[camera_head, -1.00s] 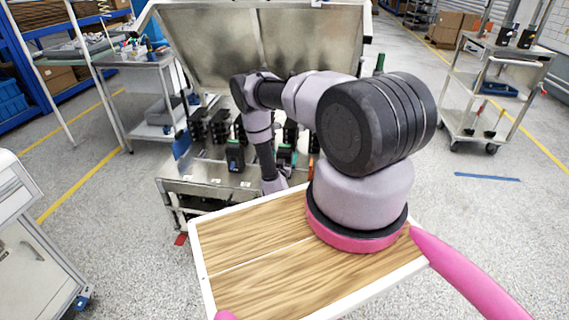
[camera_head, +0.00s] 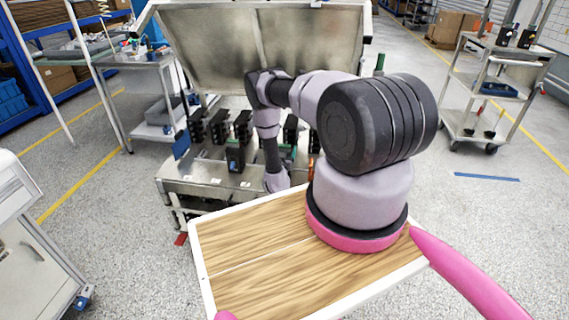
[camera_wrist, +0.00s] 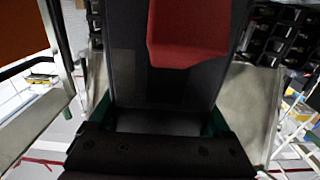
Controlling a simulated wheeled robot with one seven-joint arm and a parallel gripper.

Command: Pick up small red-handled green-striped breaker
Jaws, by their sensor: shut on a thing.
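A dark breaker (camera_wrist: 132,75) with a red handle (camera_wrist: 188,32) fills the middle of the wrist view, very close to the camera. My gripper (camera_wrist: 160,120) is shut on it, with green finger parts showing on both sides of its lower end. No green stripe can be made out on the breaker from this angle. In the head view my arm reaches down at the front of the metal bench (camera_head: 205,178), and its lower end, the gripper and the held breaker are hidden from sight.
A black breaker-like unit (camera_head: 235,156) stands on the bench left of my arm, with several black units behind it. A raised metal panel (camera_head: 215,50) stands behind them. A steel cart (camera_head: 480,110) is at right and a side table (camera_head: 150,90) at left.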

